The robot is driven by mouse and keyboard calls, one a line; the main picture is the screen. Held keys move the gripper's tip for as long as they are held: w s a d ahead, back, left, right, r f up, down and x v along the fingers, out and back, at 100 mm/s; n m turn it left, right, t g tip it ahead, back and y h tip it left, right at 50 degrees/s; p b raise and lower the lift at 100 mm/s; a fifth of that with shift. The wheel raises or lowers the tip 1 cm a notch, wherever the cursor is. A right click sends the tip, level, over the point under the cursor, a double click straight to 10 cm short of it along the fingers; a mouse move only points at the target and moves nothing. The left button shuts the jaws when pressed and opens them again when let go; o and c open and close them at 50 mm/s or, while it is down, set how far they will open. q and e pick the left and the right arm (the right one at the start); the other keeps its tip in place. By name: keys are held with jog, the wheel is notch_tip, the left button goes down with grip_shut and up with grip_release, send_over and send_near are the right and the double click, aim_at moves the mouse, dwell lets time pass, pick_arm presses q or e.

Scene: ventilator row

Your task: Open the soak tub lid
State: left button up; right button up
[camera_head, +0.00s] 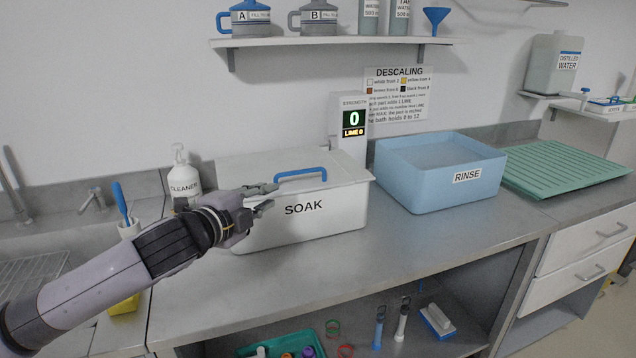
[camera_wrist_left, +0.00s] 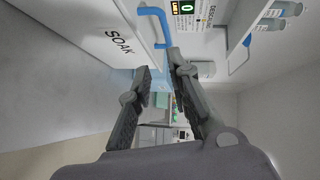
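The white soak tub (camera_head: 310,217) stands on the metal counter, marked SOAK on its front. Its flat white lid (camera_head: 240,169) is on, with a blue bar handle (camera_head: 301,172) on top. My left gripper (camera_head: 268,198) is open at the tub's front left, left of the handle and apart from it. In the left wrist view the tub (camera_wrist_left: 95,38) and the blue handle (camera_wrist_left: 156,22) lie beyond the fingertips, and nothing shows between the fingers (camera_wrist_left: 160,72). My right gripper is not in view.
A cleaner bottle (camera_head: 183,181) stands left of the tub. A display post (camera_head: 350,128) reading 0 rises behind it. The blue rinse tub (camera_head: 425,190) is to the right, then a green ribbed drainer (camera_head: 560,168). A shelf (camera_head: 330,42) hangs above. The counter front (camera_head: 400,255) is clear.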

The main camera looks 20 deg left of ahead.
pick_arm(q)
jog(key=p, duration=0.1)
send_near(300, 173)
jog(key=x, duration=0.7)
jog(key=shift+r+p, duration=0.1)
jog(key=shift+p, duration=0.25)
jog(key=x, duration=0.2)
jog(key=shift+w+d, duration=0.1)
jog(key=shift+w, duration=0.2)
jog(key=shift+w+d, duration=0.1)
jog(key=shift+w, duration=0.6)
jog(key=shift+f, duration=0.25)
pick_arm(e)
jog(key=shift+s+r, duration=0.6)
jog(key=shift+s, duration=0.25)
pick_arm(q)
jog(key=shift+c, duration=0.5)
